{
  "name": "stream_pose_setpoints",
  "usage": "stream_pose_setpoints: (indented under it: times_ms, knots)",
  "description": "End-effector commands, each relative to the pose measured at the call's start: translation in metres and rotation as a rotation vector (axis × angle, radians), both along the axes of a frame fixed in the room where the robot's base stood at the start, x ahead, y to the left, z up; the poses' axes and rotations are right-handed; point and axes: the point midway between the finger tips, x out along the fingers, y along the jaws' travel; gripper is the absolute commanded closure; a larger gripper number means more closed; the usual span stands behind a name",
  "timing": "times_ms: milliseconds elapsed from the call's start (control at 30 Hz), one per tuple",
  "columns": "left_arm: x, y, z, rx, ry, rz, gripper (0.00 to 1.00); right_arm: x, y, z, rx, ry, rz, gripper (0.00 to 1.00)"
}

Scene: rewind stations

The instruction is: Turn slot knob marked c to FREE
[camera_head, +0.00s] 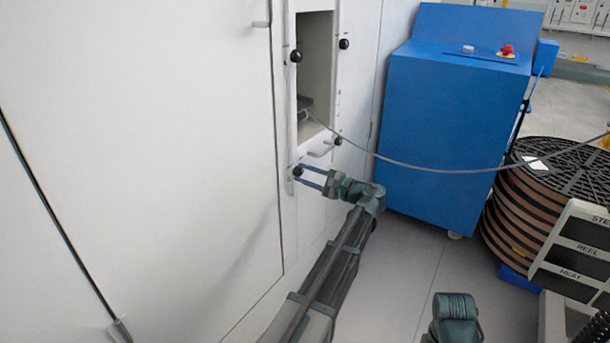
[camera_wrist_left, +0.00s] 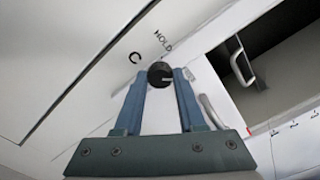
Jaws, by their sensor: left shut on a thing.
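The black round slot knob marked c (camera_wrist_left: 160,74) is on the white panel, with a letter C and the word HOLD printed beside it in the left wrist view. It also shows in the head view (camera_head: 297,171), at the lower left below the open slot. My left gripper (camera_head: 303,176) is shut on this knob, one finger on each side; its blue fingers (camera_wrist_left: 160,80) also show in the left wrist view. A pale mark shows on the knob's lower edge; I cannot tell which word it points to. The word FREE is not readable.
Other black knobs (camera_head: 296,56) sit around the open slot (camera_head: 314,70). A grey cable (camera_head: 430,168) runs from the slot to the right. A blue cabinet (camera_head: 450,120) and a reel stack (camera_head: 520,215) stand right. Floor (camera_head: 395,280) is clear beside my left arm.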

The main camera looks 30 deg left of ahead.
Motion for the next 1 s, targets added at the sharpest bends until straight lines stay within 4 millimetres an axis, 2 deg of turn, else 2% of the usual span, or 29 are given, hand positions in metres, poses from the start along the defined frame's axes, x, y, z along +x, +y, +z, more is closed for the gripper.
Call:
stream_pose_setpoints:
  times_ms: [300, 800, 833, 967, 1000]
  knots:
    - [0.0005, -0.0003, -0.0005, 0.005, 0.088, -0.001, 1.0, 0.0, 0.0, -0.0001, 0.0, 0.0, 0.0, 0.5]
    - [0.0004, -0.0004, -0.0006, 0.006, 0.101, -0.001, 1.0, 0.0, 0.0, -0.0001, 0.0, 0.0, 0.0, 0.5]
    - [0.0004, -0.0004, -0.0005, 0.006, 0.101, -0.001, 0.56, 0.0, 0.0, -0.0001, 0.0, 0.0, 0.0, 0.5]
    - [0.0003, -0.0003, -0.0004, 0.007, 0.101, -0.002, 0.32, 0.0, 0.0, -0.0001, 0.0, 0.0, 0.0, 0.5]
    - [0.0003, -0.0003, -0.0004, 0.007, 0.1, -0.001, 0.31, 0.0, 0.0, -0.0001, 0.0, 0.0, 0.0, 0.5]
